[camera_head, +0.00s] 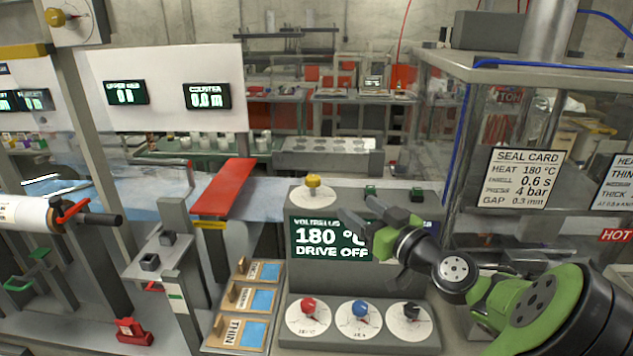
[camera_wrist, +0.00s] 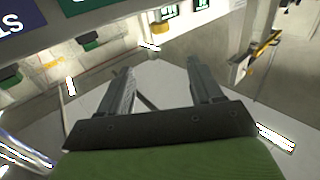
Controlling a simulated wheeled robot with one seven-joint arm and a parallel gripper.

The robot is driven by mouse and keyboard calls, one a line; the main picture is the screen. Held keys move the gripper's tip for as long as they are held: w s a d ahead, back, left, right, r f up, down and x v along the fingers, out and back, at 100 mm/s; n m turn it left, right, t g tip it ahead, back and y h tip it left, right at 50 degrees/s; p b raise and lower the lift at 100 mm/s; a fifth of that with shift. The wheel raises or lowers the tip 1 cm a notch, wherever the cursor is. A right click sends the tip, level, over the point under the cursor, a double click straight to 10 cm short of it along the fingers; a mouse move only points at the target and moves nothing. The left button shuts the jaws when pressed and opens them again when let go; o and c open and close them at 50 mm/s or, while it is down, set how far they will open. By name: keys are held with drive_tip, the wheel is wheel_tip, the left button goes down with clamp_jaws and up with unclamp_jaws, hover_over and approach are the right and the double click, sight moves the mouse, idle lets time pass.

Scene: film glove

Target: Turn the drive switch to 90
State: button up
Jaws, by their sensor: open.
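The control console (camera_head: 300,275) has a green screen (camera_head: 330,238) reading "180 °C" and "DRIVE OFF". A yellow knob (camera_head: 313,182) on a round white dial stands on the console's top. Red (camera_head: 308,306), blue (camera_head: 360,308) and black (camera_head: 411,310) knobs sit on white dials on the lower front. Their small labels are too blurred to tell which is the drive switch. My gripper (camera_head: 374,214) is open and empty, in front of the screen's right side and right of the yellow knob. In the wrist view, its two fingers (camera_wrist: 160,82) are apart with nothing between them.
Wooden blocks with blue cards (camera_head: 254,300) stand left of the lower dials. A red flat bar (camera_head: 223,187) is left of the console. A clear-walled enclosure with a seal card (camera_head: 525,177) stands right. Green blocks (camera_head: 416,193) sit on the console's top.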

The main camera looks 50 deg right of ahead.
sight(317, 182)
drive_tip(key=x, duration=1.5)
drive_tip(key=shift+w+f+p, duration=0.15)
drive_tip(key=shift+w+p, duration=0.2)
drive_tip(key=shift+p, duration=0.05)
drive_tip(key=c, duration=1.1)
drive_tip(key=shift+o, duration=0.2)
